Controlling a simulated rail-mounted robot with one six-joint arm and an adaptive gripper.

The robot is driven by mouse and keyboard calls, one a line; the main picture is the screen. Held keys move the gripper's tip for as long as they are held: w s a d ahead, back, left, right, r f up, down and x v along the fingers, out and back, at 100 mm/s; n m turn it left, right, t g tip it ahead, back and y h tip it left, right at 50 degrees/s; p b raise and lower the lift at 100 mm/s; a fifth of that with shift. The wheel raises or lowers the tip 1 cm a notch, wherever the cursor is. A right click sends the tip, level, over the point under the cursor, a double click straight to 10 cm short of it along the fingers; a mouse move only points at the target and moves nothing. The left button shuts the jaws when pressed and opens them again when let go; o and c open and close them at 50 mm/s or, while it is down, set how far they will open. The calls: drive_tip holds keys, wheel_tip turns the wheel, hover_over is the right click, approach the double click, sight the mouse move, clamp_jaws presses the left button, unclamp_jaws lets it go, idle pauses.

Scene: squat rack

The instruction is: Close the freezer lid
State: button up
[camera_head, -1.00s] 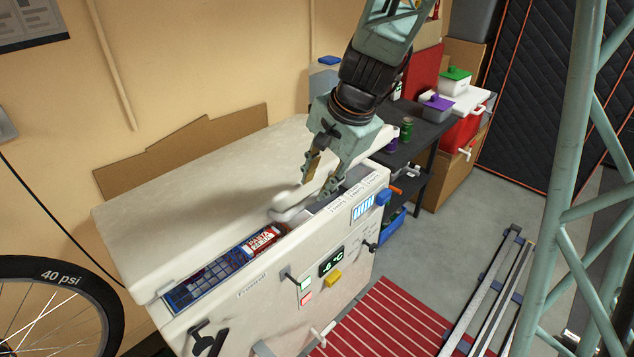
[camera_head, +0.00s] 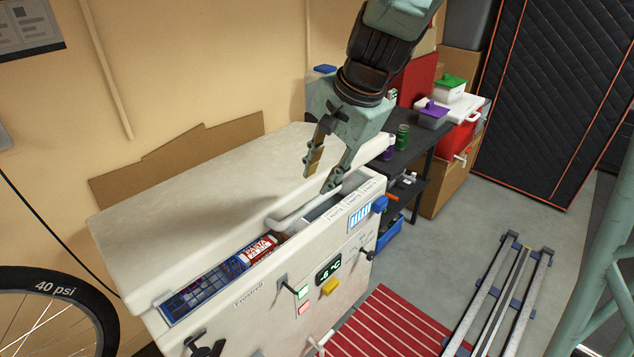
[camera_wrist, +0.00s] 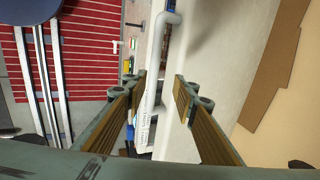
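The white chest freezer (camera_head: 262,315) stands against the wall. Its white lid (camera_head: 210,200) covers most of the top, but a long gap along the front leaves packages inside visible, so it is not fully shut. The lid's handle (camera_head: 290,215) is a white bar at its front edge, also seen in the wrist view (camera_wrist: 157,50). My gripper (camera_head: 320,182) is open and empty above the lid's front edge, near the handle. In the wrist view the open fingers (camera_wrist: 160,88) point down, with the handle showing between and beyond them. I see no clear contact.
A red PASTA package (camera_head: 260,250) and a blue package (camera_head: 200,287) lie in the freezer's front opening. A dark shelf (camera_head: 415,150) with jars and boxes stands to the right. A bicycle wheel (camera_head: 95,310) is at lower left. Red striped matting (camera_head: 400,318) lies in front.

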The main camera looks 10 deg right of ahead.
drive_tip(key=shift+v, duration=2.9)
drive_tip(key=c, duration=0.7)
drive_tip(key=shift+w+r+p, duration=0.1)
drive_tip(key=shift+p, duration=0.3)
clamp_jaws()
drive_tip(key=w+a+g+p, duration=0.1)
drive_tip(key=p, duration=0.6)
drive_tip(key=w+a+r+g+h+p, duration=0.1)
drive_tip(key=p, duration=0.6)
drive_tip(key=w+a+r+g+h+p, duration=0.1)
drive_tip(key=a+p, duration=0.1)
drive_tip(key=p, duration=0.4)
drive_tip(key=shift+w+a+g+p, duration=0.1)
drive_tip(key=shift+w+g+p, duration=0.2)
drive_tip(key=shift+p, duration=0.1)
drive_tip(key=shift+a+f+h+p, duration=0.15)
drive_tip(key=shift+h+p, duration=0.15)
drive_tip(key=shift+p, duration=0.35)
